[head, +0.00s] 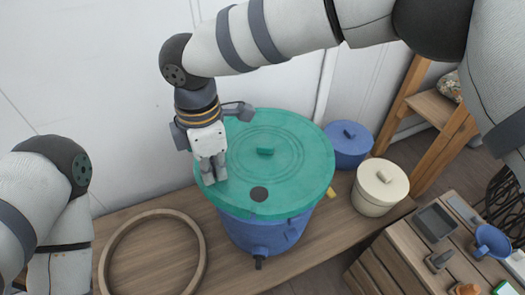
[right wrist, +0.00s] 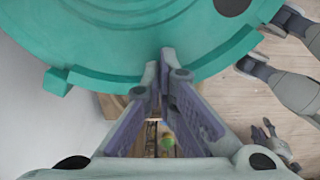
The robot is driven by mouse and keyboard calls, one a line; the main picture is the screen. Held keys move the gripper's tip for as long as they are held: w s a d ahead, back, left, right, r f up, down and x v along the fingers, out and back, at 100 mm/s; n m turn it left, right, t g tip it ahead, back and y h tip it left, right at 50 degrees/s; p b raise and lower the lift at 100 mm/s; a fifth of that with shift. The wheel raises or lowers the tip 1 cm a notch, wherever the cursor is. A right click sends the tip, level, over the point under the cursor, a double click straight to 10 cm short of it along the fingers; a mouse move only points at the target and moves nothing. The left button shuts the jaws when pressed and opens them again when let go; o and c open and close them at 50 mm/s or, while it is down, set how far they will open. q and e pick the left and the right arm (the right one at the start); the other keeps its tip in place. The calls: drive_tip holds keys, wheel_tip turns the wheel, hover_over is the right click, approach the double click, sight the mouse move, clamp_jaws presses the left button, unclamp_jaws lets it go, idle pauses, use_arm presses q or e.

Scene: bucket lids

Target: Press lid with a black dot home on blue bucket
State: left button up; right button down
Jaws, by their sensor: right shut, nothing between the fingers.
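The green lid (head: 285,140) with a black dot (head: 259,194) near its front edge lies on top of the large blue bucket (head: 262,234). It has a small handle in its middle. I cannot tell whether it sits flush all round. My right gripper (head: 213,180) is shut and empty, pointing down at the lid's left front edge. I cannot tell whether its tips touch the lid. In the right wrist view the shut fingertips (right wrist: 164,62) overlap the edge of the lid (right wrist: 130,30), and the black dot shows at upper right.
The bucket stands on a wooden bench (head: 330,236). A wooden ring (head: 196,240) lies at front left. A smaller blue pot (head: 349,155) and a cream pot (head: 372,203), both lidded, stand to the right. A slatted table (head: 395,262) with several small items is at lower right.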

use_arm(q)
drive_tip(key=shift+s+f, duration=0.1)
drive_tip(key=shift+f, duration=0.05)
use_arm(e)
drive_tip(key=shift+f, duration=0.6)
use_arm(q)
drive_tip(key=shift+w+r+p, duration=0.4)
drive_tip(key=shift+w+r, duration=0.05)
drive_tip(key=shift+r, duration=0.15)
idle(1.9)
